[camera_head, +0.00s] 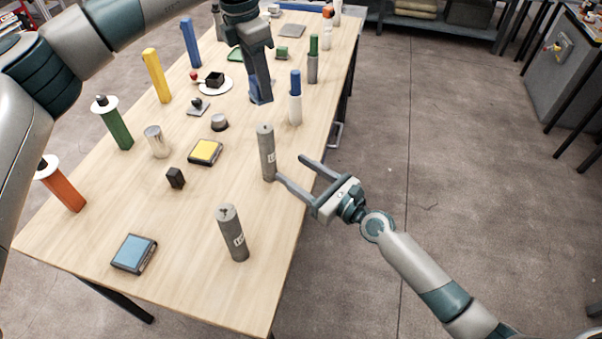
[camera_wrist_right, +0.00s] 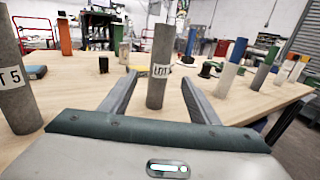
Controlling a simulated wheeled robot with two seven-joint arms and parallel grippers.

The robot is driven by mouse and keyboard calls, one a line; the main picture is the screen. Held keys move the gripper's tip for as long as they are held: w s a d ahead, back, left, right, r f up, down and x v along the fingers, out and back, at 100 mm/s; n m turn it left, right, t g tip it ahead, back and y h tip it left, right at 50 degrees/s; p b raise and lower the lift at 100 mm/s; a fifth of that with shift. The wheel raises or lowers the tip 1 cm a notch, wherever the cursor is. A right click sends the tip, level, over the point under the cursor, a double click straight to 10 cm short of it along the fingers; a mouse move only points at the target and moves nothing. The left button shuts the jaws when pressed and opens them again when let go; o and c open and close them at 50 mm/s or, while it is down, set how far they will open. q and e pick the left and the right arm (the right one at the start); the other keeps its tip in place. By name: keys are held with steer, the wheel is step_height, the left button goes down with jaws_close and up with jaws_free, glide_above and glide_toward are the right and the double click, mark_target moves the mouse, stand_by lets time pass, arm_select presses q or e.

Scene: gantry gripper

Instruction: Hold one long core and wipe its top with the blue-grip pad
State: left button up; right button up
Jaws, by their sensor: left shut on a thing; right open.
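A long grey core (camera_head: 267,150) with a white label stands upright near the table's right edge. A second, similar grey core (camera_head: 232,235) stands nearer the front; it shows at the left of the right wrist view (camera_wrist_right: 15,90). My right gripper (camera_head: 290,168) is open beside the first core, its fingers pointing at it. In the right wrist view that core (camera_wrist_right: 158,75) stands upright in line with the gap between the fingers. My left gripper (camera_head: 260,98) points down behind the first core, shut on a blue-grip pad (camera_head: 254,87), which is mostly hidden by the fingers.
A blue-topped white cylinder (camera_head: 295,105) and a green-topped grey one (camera_head: 313,65) stand behind, near the right edge. A yellow-topped box (camera_head: 205,151), a dark block (camera_head: 176,178), a metal can (camera_head: 157,141) and a blue-topped box (camera_head: 134,252) lie left. Coloured posts line the left edge.

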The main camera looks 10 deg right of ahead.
mark_target(273, 155)
steer(key=x, duration=1)
steer(key=shift+w+a, duration=0.25)
steer(key=shift+w, duration=0.05)
jaws_close()
arm_select(q)
steer(key=shift+s+a, duration=0.1)
steer(key=shift+s+a+f, duration=0.25)
steer(key=shift+s, duration=0.35)
steer(key=shift+s+a+f, duration=0.2)
steer(key=shift+s+f, duration=0.05)
steer(key=shift+s, duration=0.35)
